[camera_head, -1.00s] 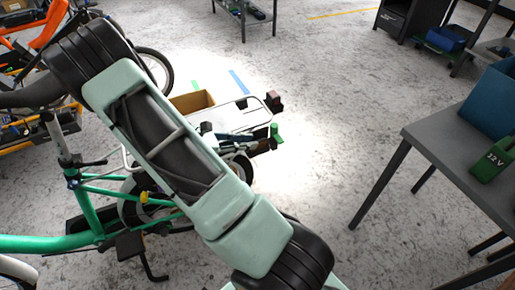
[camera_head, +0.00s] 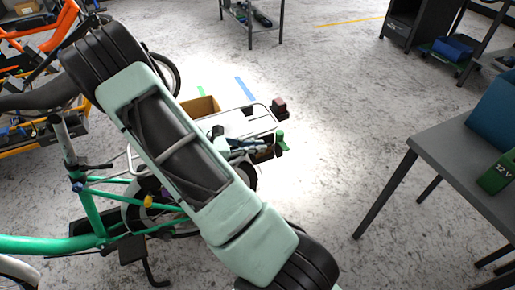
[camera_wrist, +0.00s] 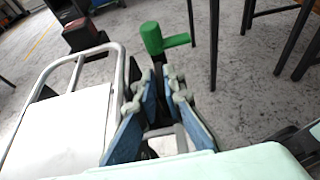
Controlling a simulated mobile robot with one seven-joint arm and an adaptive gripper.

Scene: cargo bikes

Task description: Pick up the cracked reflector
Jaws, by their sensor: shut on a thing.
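My gripper (camera_wrist: 174,88) is at the rear corner of the bike's rack (camera_wrist: 112,85), its blue-padded fingers close together. It also shows at the rack's end in the head view (camera_head: 250,147). It is shut on a small dark part, mostly hidden between the fingers; I cannot tell whether this is the cracked reflector. A green T-shaped piece (camera_wrist: 160,38) stands just beyond the fingertips and also shows in the head view (camera_head: 281,139). A dark red block (camera_wrist: 84,35), reflector-like, sits at the rack's other rear corner and shows in the head view (camera_head: 279,105). No crack is visible.
A cardboard box (camera_head: 200,105) is beside the rack. The green bike frame (camera_head: 45,243) is at left, an orange bike (camera_head: 45,40) behind it. A grey table (camera_head: 455,150) with a green 12 V battery (camera_head: 497,173) is at right. Open floor lies between.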

